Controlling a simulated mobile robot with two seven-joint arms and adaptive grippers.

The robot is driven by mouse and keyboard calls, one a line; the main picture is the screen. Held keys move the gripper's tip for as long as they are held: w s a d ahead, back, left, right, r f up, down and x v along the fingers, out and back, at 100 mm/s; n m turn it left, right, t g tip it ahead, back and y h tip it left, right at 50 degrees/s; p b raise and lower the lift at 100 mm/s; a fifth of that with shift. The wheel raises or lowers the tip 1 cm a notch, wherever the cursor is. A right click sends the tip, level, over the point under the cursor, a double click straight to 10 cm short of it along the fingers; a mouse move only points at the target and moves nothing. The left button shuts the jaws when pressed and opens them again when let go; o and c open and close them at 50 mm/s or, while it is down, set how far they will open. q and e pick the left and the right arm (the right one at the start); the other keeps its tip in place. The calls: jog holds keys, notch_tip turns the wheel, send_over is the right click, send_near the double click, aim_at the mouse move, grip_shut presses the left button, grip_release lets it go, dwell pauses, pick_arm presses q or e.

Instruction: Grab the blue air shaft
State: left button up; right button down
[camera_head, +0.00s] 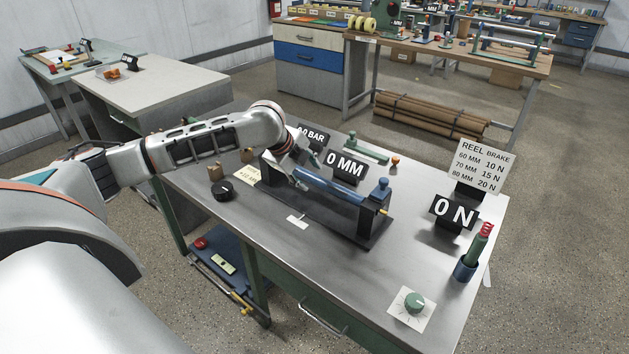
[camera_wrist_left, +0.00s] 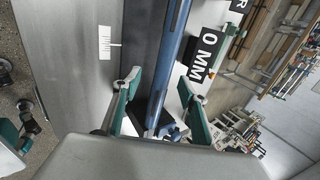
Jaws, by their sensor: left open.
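The blue air shaft (camera_head: 325,186) lies across a dark stand (camera_head: 325,220) on the grey workbench. In the left wrist view the shaft (camera_wrist_left: 171,62) runs down between the two fingers of my left gripper (camera_wrist_left: 160,100). The fingers are spread on either side of the shaft, with gaps to it. In the head view my left gripper (camera_head: 300,178) is at the shaft's left end and partly hidden by its own arm.
A "0 MM" display (camera_head: 346,168) stands just behind the shaft, and a "0 N" display (camera_head: 453,213) stands to the right. A black knob (camera_head: 222,190) sits left of the stand. The front of the bench top is mostly clear.

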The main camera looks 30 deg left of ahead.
aim_at(314, 177)
pick_arm(q)
jog(key=x, duration=0.3)
jog(key=a+b+x, duration=0.1)
jog(key=x, duration=0.1)
jog(key=shift+w+d, duration=0.1)
jog(key=shift+w, duration=0.4)
grip_shut()
jog(key=shift+r, duration=0.1)
